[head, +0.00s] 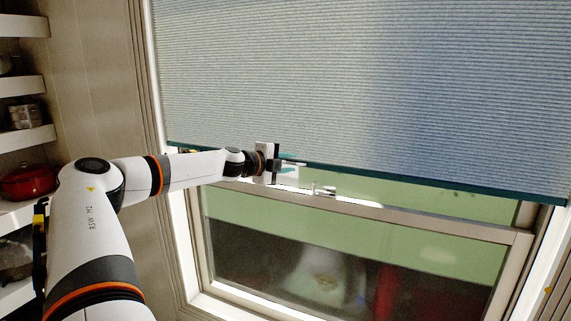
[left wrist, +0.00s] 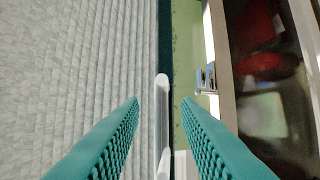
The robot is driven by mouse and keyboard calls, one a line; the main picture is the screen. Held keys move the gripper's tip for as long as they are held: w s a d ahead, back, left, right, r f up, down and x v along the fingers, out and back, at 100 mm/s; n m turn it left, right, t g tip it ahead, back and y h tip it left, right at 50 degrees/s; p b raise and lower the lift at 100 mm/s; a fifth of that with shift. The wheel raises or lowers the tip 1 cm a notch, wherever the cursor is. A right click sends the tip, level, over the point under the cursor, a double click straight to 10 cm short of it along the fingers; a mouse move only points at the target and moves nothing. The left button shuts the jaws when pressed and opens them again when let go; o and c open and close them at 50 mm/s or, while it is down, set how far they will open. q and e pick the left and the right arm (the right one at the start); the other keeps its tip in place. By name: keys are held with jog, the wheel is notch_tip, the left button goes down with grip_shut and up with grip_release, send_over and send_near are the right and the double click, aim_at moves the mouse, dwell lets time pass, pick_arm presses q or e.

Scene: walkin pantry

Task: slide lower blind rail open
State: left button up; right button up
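The blind (head: 360,80) is a pale blue-grey ribbed shade that covers the upper part of the window. Its lower rail (head: 430,182) is a thin dark teal bar; it also shows in the left wrist view (left wrist: 165,35), beside the ribbed fabric. My left gripper (head: 290,162) is at the rail, left of its middle. In the left wrist view its two teal ridged fingers (left wrist: 160,118) are apart. A slim white handle (left wrist: 162,135) stands between them, with a visible gap on each side. My right gripper is not in view.
Below the rail is the window's pale frame (head: 375,211) with a small metal latch (head: 324,190) close to my left gripper. Shelves (head: 22,84) stand at the left, with a red pot (head: 28,181) on one. The area right of my gripper, in front of the blind, is clear.

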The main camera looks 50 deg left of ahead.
pick_arm(q)
jog(key=shift+s+a, duration=0.1)
jog(key=b+v, duration=0.7)
jog(key=v, duration=0.4)
jog(key=shift+s+d+r, duration=0.2)
jog(key=shift+s, duration=0.15)
dwell(0.5)
